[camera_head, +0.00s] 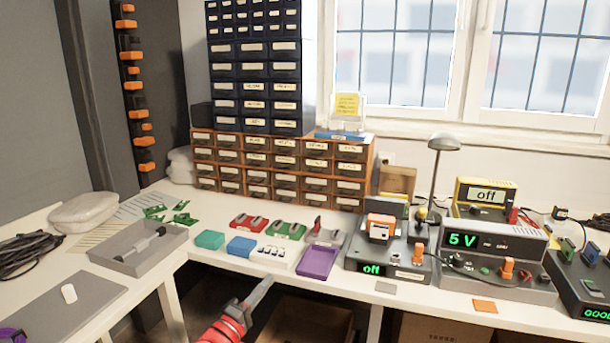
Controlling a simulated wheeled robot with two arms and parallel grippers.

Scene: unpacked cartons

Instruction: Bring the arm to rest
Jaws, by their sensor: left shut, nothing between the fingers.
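My left gripper (266,283) comes up from the bottom centre, with a red wrist and slim grey fingers. Its fingers are closed together with nothing between them. The fingertips are in front of the bench's front edge, below the purple tray (318,262) and the white block (275,253) in the picture. My right gripper is not in view.
A white bench (450,304) holds a grey tray (138,262), teal and blue boxes, a device reading "off" (372,269) and a supply reading "5 V" (463,240). Drawer cabinets (282,162) stand behind. An open carton (310,318) is under the bench.

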